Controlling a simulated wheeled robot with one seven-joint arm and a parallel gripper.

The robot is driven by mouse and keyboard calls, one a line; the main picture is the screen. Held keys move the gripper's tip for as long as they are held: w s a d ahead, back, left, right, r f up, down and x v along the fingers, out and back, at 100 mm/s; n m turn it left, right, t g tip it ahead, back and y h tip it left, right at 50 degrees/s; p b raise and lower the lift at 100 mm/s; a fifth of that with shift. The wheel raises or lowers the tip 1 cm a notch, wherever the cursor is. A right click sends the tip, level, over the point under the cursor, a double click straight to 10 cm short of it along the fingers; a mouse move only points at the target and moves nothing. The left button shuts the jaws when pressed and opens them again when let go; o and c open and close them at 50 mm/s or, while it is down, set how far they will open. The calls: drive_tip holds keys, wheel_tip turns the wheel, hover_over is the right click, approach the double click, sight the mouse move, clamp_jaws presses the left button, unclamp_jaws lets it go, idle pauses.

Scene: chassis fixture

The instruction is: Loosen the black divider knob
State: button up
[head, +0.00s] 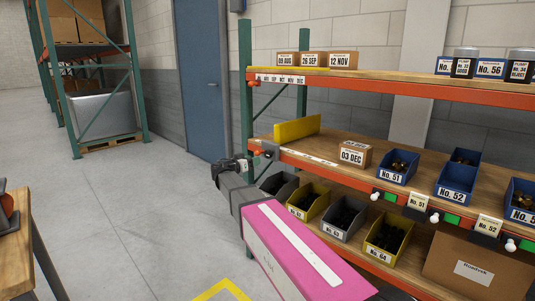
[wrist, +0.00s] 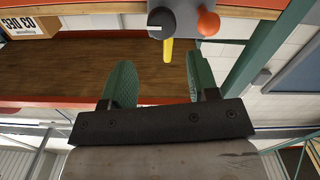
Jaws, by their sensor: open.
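The black knob (wrist: 161,19) sits on a grey bracket (wrist: 183,14) on the shelf's front edge, near the top of the wrist view. An orange knob (wrist: 208,23) sits beside it. The yellow divider (wrist: 168,50) shows edge-on beyond the bracket; in the head view the divider (head: 298,128) stands upright on the middle shelf. My gripper (wrist: 161,78) is open and empty, its two green-padded fingers apart, with a gap between them and the knobs. In the head view my gripper (head: 243,163) is at the shelf's left front corner, close to the black knob (head: 270,154).
The middle shelf (head: 335,147) carries a carton marked 03 DEC (head: 355,155) and blue bins (head: 397,168). Several bins stand on the lower shelf. A green rack post (head: 246,85) rises close to my gripper. Open floor (head: 130,220) lies to the left.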

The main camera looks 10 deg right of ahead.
sight(266, 155)
drive_tip(key=x, duration=1)
drive_tip(key=shift+w+d+r, duration=0.2)
drive_tip(key=shift+w, duration=0.1)
drive_tip(key=c, duration=0.6)
